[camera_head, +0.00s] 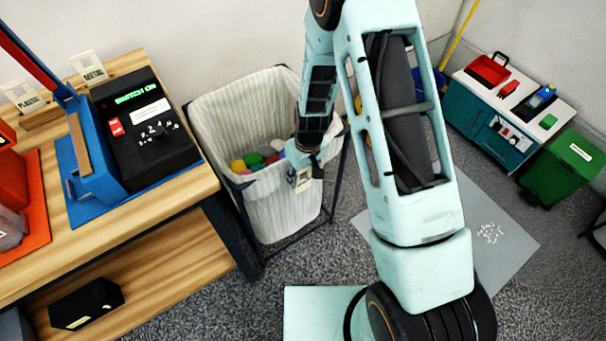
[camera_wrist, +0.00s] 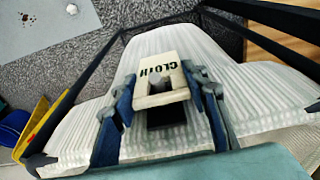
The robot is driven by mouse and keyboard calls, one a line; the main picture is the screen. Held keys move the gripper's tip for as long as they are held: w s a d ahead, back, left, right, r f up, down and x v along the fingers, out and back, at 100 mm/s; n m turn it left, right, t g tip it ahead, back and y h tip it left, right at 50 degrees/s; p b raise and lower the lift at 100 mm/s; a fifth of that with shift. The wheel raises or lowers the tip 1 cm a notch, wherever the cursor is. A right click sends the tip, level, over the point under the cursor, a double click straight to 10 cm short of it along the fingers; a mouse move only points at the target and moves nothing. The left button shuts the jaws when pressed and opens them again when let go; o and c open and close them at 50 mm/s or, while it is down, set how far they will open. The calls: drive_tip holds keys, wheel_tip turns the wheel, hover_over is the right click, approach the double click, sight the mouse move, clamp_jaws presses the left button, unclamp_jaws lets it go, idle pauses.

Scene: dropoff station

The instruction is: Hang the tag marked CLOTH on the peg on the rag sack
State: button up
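The cream tag marked CLOTH (camera_wrist: 158,65) is between the two blue fingers of my gripper (camera_wrist: 160,78), which is shut on it. Its lettering looks upside down in the wrist view, and it has a cutout. The tag (camera_head: 303,181) also shows small below my gripper (camera_head: 305,165) in the head view, in front of the sack. The rag sack (camera_head: 284,208) is a pale striped bag on a black frame, with coloured rags inside; its striped cloth (camera_wrist: 255,90) fills the wrist view behind the tag. I cannot make out the peg or whether the tag touches it.
A wooden bench (camera_head: 150,225) stands left of the sack, with a black device (camera_head: 145,125) and tags marked PLASTIC (camera_head: 22,95) and METAL (camera_head: 89,68). A teal cabinet (camera_head: 490,125) and green bin (camera_head: 565,167) stand right. A grey mat (camera_head: 515,240) with white bits lies on the floor.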

drive_tip(key=o, duration=0.5)
drive_tip(key=shift+o, duration=0.2)
drive_tip(key=shift+r, duration=0.1)
drive_tip(key=r, duration=0.8)
drive_tip(key=s+r, duration=0.1)
drive_tip(key=r, duration=0.2)
drive_tip(key=shift+s+d+r, duration=0.1)
drive_tip(key=shift+d+r, duration=0.3)
